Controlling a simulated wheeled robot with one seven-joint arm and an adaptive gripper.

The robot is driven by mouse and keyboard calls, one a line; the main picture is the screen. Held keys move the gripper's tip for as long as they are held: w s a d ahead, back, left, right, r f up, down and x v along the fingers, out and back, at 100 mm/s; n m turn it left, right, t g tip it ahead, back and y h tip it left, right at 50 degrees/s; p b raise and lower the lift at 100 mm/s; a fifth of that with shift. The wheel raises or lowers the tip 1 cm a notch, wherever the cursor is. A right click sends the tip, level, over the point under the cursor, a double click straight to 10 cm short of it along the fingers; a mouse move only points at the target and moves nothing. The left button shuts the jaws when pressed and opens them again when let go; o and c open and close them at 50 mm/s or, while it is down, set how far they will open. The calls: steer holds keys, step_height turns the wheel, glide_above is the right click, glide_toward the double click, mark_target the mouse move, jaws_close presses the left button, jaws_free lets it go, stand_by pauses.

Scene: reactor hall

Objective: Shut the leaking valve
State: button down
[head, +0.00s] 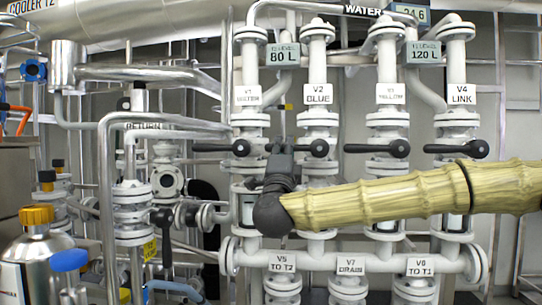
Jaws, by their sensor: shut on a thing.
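A row of white valves with black lever handles runs across the pipework in the head view. They are V1 (240,147), V2 (319,148), V3 (399,148) and V4 (479,149). The levers of V1, V3 and V4 lie level, pointing left from their hubs. My gripper (279,147) is at the left side of the V2 hub, shut on the V2 lever, which it mostly hides. My arm comes in from the right, below the levers. I cannot make out a leak at any valve.
Lower labels read V5 TO T2 (283,263), V7 DRAIN (350,265) and V6 TO T1 (420,267). Level signs show 80 L (283,54) and 120 L (423,53). A RETURN pipe (105,180) and a bottle with a yellow cap (36,215) stand left. Pipes crowd the space.

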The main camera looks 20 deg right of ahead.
steer(key=shift+d+r, duration=0.1)
steer(key=shift+r, duration=0.1)
steer(key=c, duration=1.3)
jaws_free()
steer(key=shift+f, duration=0.1)
steer(key=shift+f, duration=0.1)
steer(key=v, duration=1.2)
